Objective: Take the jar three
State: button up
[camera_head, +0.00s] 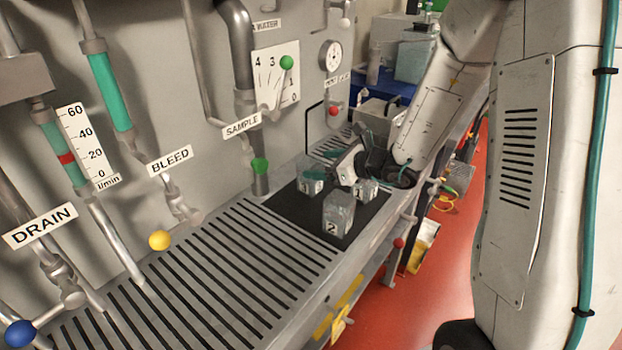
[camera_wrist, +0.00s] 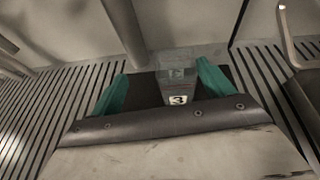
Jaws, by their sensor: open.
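Jar three (camera_wrist: 176,78) is a clear, squarish jar with a white "3" label. In the wrist view it stands upright on the dark mat, framed by my gripper's teal fingers and closer to the right one. My gripper (camera_wrist: 162,78) is open and empty. In the head view the gripper (camera_head: 326,164) reaches in low from the right over the mat. The jar at the mat's left (camera_head: 311,182) appears to be jar three, partly hidden by the gripper. I cannot tell whether the fingers are level with its body.
Jar two (camera_head: 338,216) stands in front, and another clear jar (camera_head: 366,188) stands to the right, close under my gripper. The dark mat (camera_head: 291,212) lies on a slotted bench (camera_head: 215,270).

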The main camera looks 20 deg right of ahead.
aim_at(303, 163)
jog(key=shift+m+t+h, duration=0.3)
jog(key=shift+m+h, duration=0.1)
jog(key=shift+m, duration=0.3)
jog(key=w+a+f, duration=0.1)
jog(key=w, duration=0.1)
jog(key=w+f, duration=0.1)
jog(key=w, duration=0.1)
jog(key=w+a+f, duration=0.1)
jog(key=w+f, duration=0.1)
jog(key=w, duration=0.1)
jog(key=shift+w+a, duration=0.1)
jog(key=shift+a, duration=0.2)
jog(key=shift+r, duration=0.1)
jog(key=c, duration=1.1)
